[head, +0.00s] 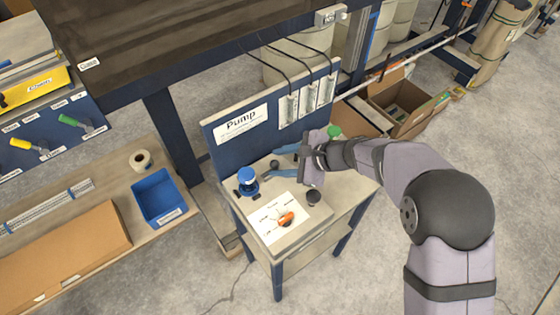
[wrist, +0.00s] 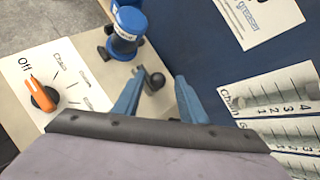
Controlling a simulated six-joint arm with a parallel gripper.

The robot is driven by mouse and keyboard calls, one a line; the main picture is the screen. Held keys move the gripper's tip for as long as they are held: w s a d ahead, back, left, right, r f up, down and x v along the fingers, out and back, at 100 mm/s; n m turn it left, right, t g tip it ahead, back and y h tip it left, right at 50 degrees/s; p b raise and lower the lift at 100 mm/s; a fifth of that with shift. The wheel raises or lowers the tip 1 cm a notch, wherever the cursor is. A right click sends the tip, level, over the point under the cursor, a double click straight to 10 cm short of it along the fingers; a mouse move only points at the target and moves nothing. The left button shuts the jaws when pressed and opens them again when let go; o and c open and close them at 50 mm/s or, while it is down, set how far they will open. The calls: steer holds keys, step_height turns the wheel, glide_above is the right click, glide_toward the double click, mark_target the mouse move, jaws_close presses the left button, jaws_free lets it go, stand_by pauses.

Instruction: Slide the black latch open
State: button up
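A small black part with a rounded knob (wrist: 155,81), which looks like the black latch, stands on the pale top of the pump station. It also shows in the head view (head: 274,164). My gripper (head: 270,163) is open, its two blue fingers spread with the knob between or just beyond their tips. In the wrist view the fingertips (wrist: 160,75) lie on either side of the knob with gaps, and nothing is held. I cannot tell how far the tips are above the surface. The base of the latch is partly hidden.
A blue-capped fitting (head: 247,180) stands left of the knob. An orange dial (head: 286,219) sits on a white label plate, with a black round part (head: 314,197) nearby. The blue back panel (head: 226,149) carries gauges (head: 288,108). A blue bin (head: 159,196) lies left.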

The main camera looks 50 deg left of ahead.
steer(key=b+v, duration=0.1)
steer(key=v, duration=0.6)
steer(key=shift+b, duration=0.35)
steer(key=shift+d+r, duration=0.15)
steer(key=w+d+n+t+h, duration=0.2)
steer(key=w+d, duration=0.2)
steer(key=d, duration=1)
steer(key=w+d+n+t+h, duration=0.15)
steer(key=w+d, duration=0.25)
steer(key=d, duration=1.1)
steer(key=s+d+f+n+h, duration=0.1)
steer(key=s+d+n+h, duration=0.1)
steer(key=d, duration=0.9)
steer(key=s+d+f+n+h+p, duration=0.1)
steer(key=s+d+h, duration=0.2)
steer(key=d, duration=0.8)
steer(key=shift+s+n+t, duration=0.35)
steer(key=shift+s, duration=0.25)
